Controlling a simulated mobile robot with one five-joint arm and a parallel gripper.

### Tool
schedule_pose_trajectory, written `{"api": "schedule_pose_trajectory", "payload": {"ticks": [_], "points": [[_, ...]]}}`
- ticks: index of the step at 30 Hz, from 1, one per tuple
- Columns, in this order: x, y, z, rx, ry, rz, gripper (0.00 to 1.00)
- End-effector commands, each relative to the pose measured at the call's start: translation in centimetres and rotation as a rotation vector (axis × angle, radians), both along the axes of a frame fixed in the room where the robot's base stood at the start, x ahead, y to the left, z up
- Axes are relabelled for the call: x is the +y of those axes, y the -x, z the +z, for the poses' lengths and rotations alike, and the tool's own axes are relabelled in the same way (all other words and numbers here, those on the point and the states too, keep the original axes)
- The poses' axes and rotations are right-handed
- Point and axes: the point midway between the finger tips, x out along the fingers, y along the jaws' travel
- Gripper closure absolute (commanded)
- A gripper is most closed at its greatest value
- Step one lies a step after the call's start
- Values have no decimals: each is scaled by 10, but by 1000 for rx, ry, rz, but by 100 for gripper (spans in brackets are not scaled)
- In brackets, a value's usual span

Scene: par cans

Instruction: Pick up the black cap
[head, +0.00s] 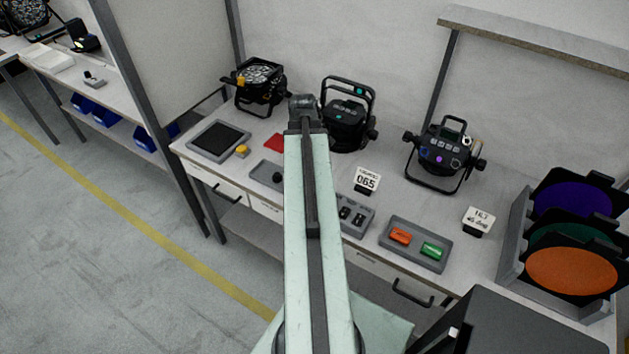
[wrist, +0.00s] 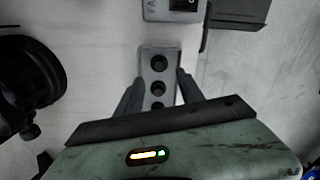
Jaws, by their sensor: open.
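A small round black piece, which looks like the black cap (head: 277,178), sits in a shallow grey tray (head: 262,170) left of my arm in the head view. My gripper (head: 303,101) is raised at the far end of my arm, beyond that tray and near the middle black lamp. In the wrist view my gripper (wrist: 156,82) is open, with its two dark fingers apart. A grey strip (wrist: 146,76) with three round black spots shows between and beyond the fingers. I cannot tell whether any spot is the cap.
Black lamps stand along the back: left (head: 258,85), middle (head: 348,115) and right (head: 442,155). A grey tray holds an orange block (head: 400,235) and a green block (head: 432,250). Number cards (head: 366,180) stand nearby. A colour-filter rack (head: 515,245) fills the right end.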

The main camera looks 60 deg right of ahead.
Motion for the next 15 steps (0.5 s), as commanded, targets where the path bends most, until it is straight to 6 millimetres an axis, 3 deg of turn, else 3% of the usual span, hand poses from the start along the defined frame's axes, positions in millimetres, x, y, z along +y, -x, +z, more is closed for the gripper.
{"api": "schedule_pose_trajectory", "payload": {"ticks": [3, 9, 15], "points": [[0, 0, -22, 0, 0, -1, 55], [-1, -1, -25, 0, 0, -1, 55], [-1, -1, -57, 0, 0, -2, 55]]}}
